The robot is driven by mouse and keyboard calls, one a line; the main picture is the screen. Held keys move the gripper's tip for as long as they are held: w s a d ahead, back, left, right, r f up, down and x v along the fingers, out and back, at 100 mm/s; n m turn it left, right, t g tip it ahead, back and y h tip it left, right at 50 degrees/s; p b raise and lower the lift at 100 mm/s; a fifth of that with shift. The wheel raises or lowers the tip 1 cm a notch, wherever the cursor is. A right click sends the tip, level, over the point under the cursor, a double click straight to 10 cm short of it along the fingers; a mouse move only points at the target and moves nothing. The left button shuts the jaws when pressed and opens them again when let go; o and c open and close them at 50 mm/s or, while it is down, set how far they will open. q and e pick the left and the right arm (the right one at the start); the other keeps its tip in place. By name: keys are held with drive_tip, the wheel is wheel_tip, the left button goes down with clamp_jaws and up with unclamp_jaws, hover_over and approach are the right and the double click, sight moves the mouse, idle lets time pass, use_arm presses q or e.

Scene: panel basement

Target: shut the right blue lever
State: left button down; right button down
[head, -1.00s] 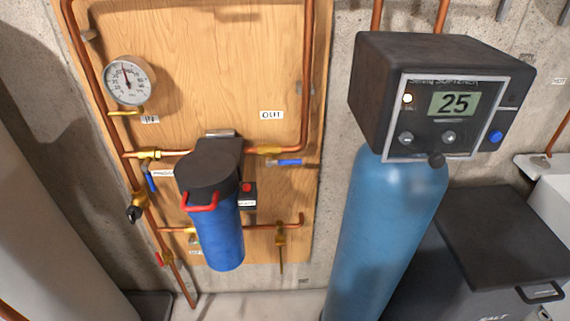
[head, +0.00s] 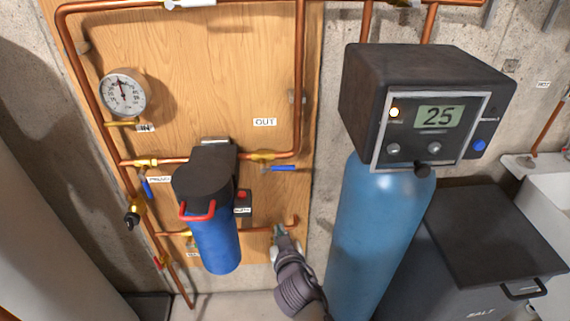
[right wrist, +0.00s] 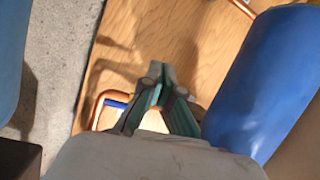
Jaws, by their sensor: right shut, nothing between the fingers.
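The right blue lever (head: 284,168) lies level, pointing right from the brass valve (head: 260,156) on the OUT pipe. A second blue lever (head: 146,188) hangs slanted on the left pipe. My right gripper (head: 279,231) is low in front of the board, below the right lever and apart from it. It covers the lower pipe's valve. In the right wrist view my fingers (right wrist: 160,75) are shut and empty. A small blue bar (right wrist: 115,103) beside a bent copper pipe there appears to be the right lever. My left gripper is out of view.
The blue filter housing (head: 214,240) with its black head stands left of my right gripper. The blue softener tank (head: 375,230) stands to its right. Copper pipes (head: 301,80) run along the wooden board. Bare board lies above the OUT label (head: 265,122).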

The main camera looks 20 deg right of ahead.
wheel_tip(320, 180, up, 17)
drive_tip(key=d+m+t+h, duration=0.2)
drive_tip(key=shift+f+m+t, duration=0.15)
drive_tip(key=shift+m+t, duration=0.15)
drive_tip(key=shift+t, duration=0.1)
drive_tip(key=shift+p, duration=0.3)
drive_tip(key=p, duration=0.2)
hover_over(286, 169)
drive_tip(key=s, duration=0.3)
drive_tip(key=shift+w+a+f, duration=0.1)
drive_tip(key=shift+w+f, duration=0.1)
drive_tip(key=shift+f, duration=0.55)
drive_tip(key=shift+w+a+f, duration=0.15)
drive_tip(key=shift+w+f, duration=0.05)
drive_tip(key=shift+f, duration=0.6)
drive_tip(key=shift+w+a+f, duration=0.1)
drive_tip(key=shift+w+f, duration=0.1)
drive_tip(key=shift+f, duration=0.55)
drive_tip(key=shift+f+m+b, duration=0.25)
drive_tip(key=shift+m+b, duration=0.15)
drive_tip(key=shift+b, duration=0.2)
